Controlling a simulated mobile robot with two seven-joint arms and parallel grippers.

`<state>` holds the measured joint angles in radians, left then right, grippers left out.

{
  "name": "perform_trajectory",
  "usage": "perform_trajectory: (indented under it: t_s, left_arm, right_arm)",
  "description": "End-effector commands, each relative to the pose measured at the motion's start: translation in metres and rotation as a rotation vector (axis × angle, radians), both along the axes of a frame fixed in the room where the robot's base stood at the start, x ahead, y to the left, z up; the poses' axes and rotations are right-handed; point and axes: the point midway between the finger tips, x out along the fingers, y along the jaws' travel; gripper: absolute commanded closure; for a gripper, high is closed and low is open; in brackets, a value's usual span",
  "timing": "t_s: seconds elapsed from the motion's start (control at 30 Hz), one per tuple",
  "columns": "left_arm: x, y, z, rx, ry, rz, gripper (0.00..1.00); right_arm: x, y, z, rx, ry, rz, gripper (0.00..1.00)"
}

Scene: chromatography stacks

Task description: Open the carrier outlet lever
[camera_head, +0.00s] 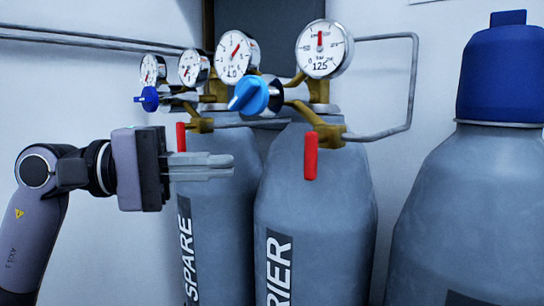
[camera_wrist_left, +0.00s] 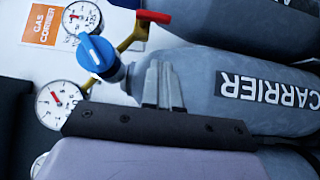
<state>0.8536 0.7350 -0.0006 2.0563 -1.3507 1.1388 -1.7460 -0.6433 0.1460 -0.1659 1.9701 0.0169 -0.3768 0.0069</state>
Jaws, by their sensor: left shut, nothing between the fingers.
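The carrier outlet lever (camera_head: 311,157) is red and hangs straight down from the brass outlet fitting above the cylinder labelled CARRIER (camera_head: 335,200). In the left wrist view this red lever (camera_wrist_left: 153,16) shows at the top, beyond the fingertips. My left gripper (camera_head: 232,166) is shut and empty, its fingers pointing right, left of the lever and apart from it. In the left wrist view its fingertips (camera_wrist_left: 161,66) appear in front of the carrier cylinder (camera_wrist_left: 205,70). My right gripper is in neither view.
A second red lever (camera_head: 181,136) hangs above the SPARE cylinder (camera_head: 215,225). Blue regulator knobs (camera_head: 250,95) and round gauges (camera_head: 324,49) sit above the levers. A thin grey pipe (camera_head: 412,85) runs along the wall. A blue-capped cylinder (camera_head: 480,210) stands at right.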

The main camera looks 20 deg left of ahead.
Motion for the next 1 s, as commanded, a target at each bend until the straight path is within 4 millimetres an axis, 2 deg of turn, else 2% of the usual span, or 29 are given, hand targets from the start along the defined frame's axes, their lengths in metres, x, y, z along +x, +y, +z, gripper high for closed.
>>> perform_trajectory:
  t_s: [0.03, 0.2, 0.4, 0.6, 1.0]
  left_arm:
    - [0.004, -0.011, 0.005, -0.002, 0.0, -0.005, 1.0]
    - [0.019, -0.044, 0.004, -0.002, 0.0, -0.005, 1.0]
    - [0.009, -0.069, 0.003, -0.001, -0.002, -0.002, 1.0]
    - [0.005, -0.078, 0.0, -0.001, 0.0, 0.0, 1.0]
    - [0.006, -0.078, -0.001, -0.007, 0.003, 0.0, 1.0]
  right_arm:
    - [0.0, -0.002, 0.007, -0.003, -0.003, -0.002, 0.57]
    - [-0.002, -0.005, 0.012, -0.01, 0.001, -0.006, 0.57]
    - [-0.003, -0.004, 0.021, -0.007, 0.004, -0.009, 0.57]
    - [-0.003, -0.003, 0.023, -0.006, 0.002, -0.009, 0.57]
    - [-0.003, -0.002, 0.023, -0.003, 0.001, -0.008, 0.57]
